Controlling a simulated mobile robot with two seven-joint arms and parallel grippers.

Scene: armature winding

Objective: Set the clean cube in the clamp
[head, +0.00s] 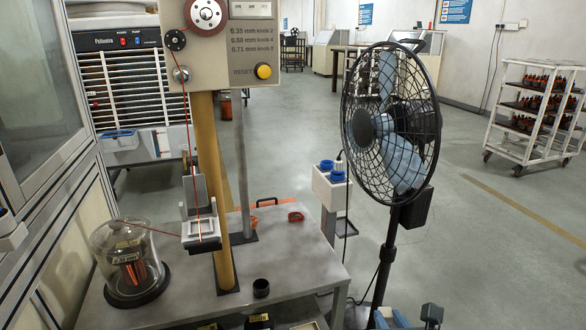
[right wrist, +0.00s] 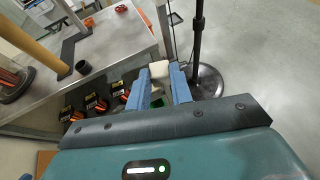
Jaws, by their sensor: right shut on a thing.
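A pale cube (right wrist: 158,69) shows in the right wrist view between the blue fingertips of my right gripper (right wrist: 165,75). That gripper is shut on it, off the table's right side. In the head view my right gripper (head: 405,318) is at the bottom edge, partly cut off, and the cube cannot be made out there. A small grey fixture with a pale frame (head: 201,229), which looks like the clamp, stands before the winding machine's yellow post, left of and beyond my right gripper. A red wire runs to it. My left gripper is not in view.
A black fan (head: 390,120) stands on the floor right of the grey table (head: 290,262). A glass dome (head: 130,255) over a copper-coloured coil and a small black cup (head: 261,288) stand on the table. Several dark boxes with orange coils (right wrist: 97,103) are below its edge.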

